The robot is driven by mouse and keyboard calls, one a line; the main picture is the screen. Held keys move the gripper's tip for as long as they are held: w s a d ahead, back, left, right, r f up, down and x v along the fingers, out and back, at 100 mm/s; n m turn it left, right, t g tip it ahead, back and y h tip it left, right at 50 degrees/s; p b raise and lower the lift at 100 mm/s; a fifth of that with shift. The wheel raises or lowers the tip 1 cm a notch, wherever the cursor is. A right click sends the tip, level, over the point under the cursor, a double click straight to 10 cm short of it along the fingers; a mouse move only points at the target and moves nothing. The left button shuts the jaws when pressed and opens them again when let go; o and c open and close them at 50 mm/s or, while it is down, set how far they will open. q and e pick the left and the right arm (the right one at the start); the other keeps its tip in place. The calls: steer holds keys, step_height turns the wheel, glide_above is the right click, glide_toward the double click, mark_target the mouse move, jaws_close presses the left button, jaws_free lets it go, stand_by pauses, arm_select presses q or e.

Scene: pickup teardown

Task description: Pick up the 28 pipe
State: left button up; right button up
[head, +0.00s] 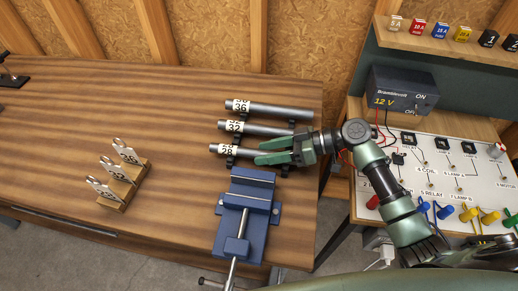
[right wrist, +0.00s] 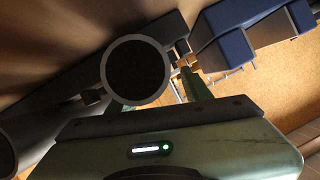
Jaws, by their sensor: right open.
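The 28 pipe (head: 243,150) is a grey tube with a white "28" label at its left end, the nearest of three pipes lying parallel on black holders on the wooden bench. My right gripper (head: 260,152) is open at the right part of this pipe and hides its right end. In the right wrist view a large round dark pipe end (right wrist: 135,70) lies close in front of the green fingers (right wrist: 158,98). It overlaps the left finger, and I cannot tell whether they touch. My left gripper is not in view.
The 32 pipe (head: 265,129) and 36 pipe (head: 275,110) lie behind. A blue vise (head: 245,205) stands close in front. An electrical test panel (head: 440,165) stands right, beyond a gap.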

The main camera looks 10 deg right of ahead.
steer(key=shift+w+a+f, duration=0.1)
steer(key=shift+a+f, duration=0.05)
steer(key=shift+a, duration=0.1)
jaws_close()
stand_by(1.3)
